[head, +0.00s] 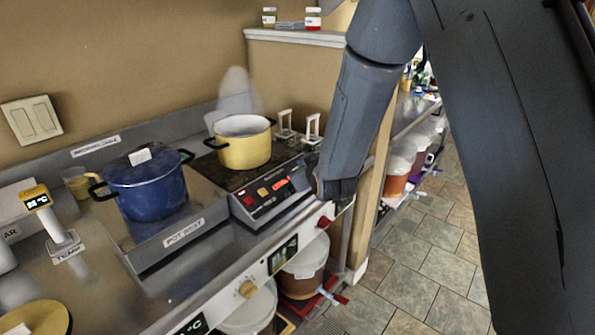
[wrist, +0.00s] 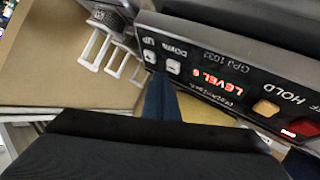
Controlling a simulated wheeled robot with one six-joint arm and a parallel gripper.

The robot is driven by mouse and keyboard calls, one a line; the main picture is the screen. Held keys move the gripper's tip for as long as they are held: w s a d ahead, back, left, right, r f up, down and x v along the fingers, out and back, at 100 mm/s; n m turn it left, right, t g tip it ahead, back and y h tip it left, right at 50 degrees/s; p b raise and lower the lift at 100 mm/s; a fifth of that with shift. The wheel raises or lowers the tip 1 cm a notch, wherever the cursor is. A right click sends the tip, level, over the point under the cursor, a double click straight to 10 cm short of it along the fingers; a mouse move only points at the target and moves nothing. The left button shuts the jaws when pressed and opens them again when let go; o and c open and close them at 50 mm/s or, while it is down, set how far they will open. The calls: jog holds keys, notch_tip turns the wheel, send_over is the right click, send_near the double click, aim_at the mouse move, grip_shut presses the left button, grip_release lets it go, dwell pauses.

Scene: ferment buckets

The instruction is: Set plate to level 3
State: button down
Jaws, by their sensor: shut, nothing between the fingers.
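The hot plate (head: 230,178) is a dark glass top with a yellow pot (head: 243,148) standing on it. Its sloped control panel (head: 268,193) faces the front. In the wrist view the panel (wrist: 215,65) is upside down, with UP (wrist: 150,57) and DOWN (wrist: 173,67) buttons, a red lit LEVEL display (wrist: 222,84) and an orange HOLD button (wrist: 266,108). The digit on the display is too small to read surely. My gripper (head: 335,197) is by the panel's right end. Its shut, empty fingers (wrist: 160,95) show near the DOWN button; contact cannot be told.
A blue lidded pot (head: 148,187) stands on the pot rest to the left. White hooked stands (head: 298,127) are behind the panel's right end. A rail with a red knob (head: 324,222) runs along the counter front. Lidded buckets (head: 303,270) stand below. Steam rises above the yellow pot.

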jog(key=shift+f, duration=0.15)
jog(key=shift+w+a+f+b, duration=0.15)
jog(key=shift+f+b, duration=0.1)
jog(key=shift+b, duration=0.1)
jog(key=shift+a+f, duration=0.1)
jog(key=shift+f, duration=0.2)
dwell(1.1)
jog(key=shift+d+r, duration=0.3)
jog(key=shift+r, duration=0.45)
jog(key=shift+f, duration=0.1)
jog(key=shift+a+f, duration=0.2)
jog(key=shift+f, duration=0.1)
jog(key=shift+w+a+f+b, duration=0.1)
jog(key=shift+a+f+b, duration=0.05)
jog(key=shift+f+b, duration=0.25)
dwell(0.9)
jog(key=shift+r, duration=0.1)
jog(key=shift+s+d+r+p, duration=0.25)
jog(key=shift+d+r+p, duration=0.1)
jog(key=shift+r+p, duration=0.25)
